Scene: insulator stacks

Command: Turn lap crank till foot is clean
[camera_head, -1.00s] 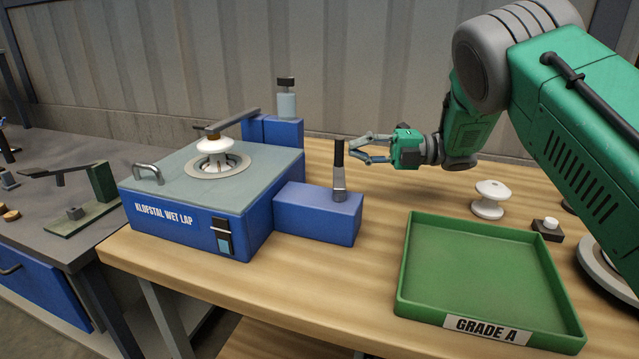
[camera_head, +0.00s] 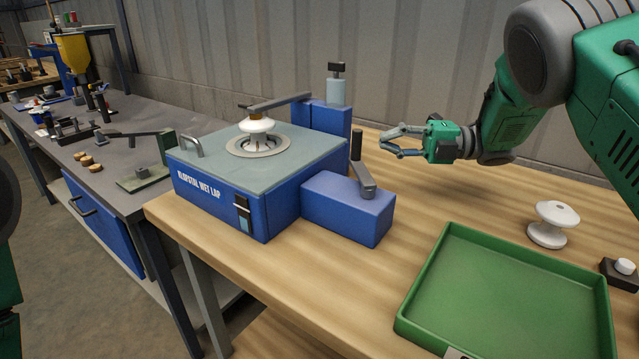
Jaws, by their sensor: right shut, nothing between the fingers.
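The blue wet lap (camera_head: 215,198) stands on the wooden bench. A white insulator (camera_head: 257,125) stands on its round plate (camera_head: 275,146) beneath a grey swing arm (camera_head: 278,103); its foot is against the plate, so I cannot tell whether it is clean. The lap crank (camera_head: 364,182) sits on the blue side box (camera_head: 345,209), its dark upright handle (camera_head: 357,146) toward the back left. My right gripper (camera_head: 383,140) is shut and empty, just right of the handle and apart from it. My left gripper is out of view.
A green tray (camera_head: 425,284) lies at the front right, with a second white insulator (camera_head: 548,224) behind it and a small black block with a white button (camera_head: 623,268) beyond. A grey side bench (camera_head: 125,158) at left holds brown discs and tools. Bare wood lies between box and tray.

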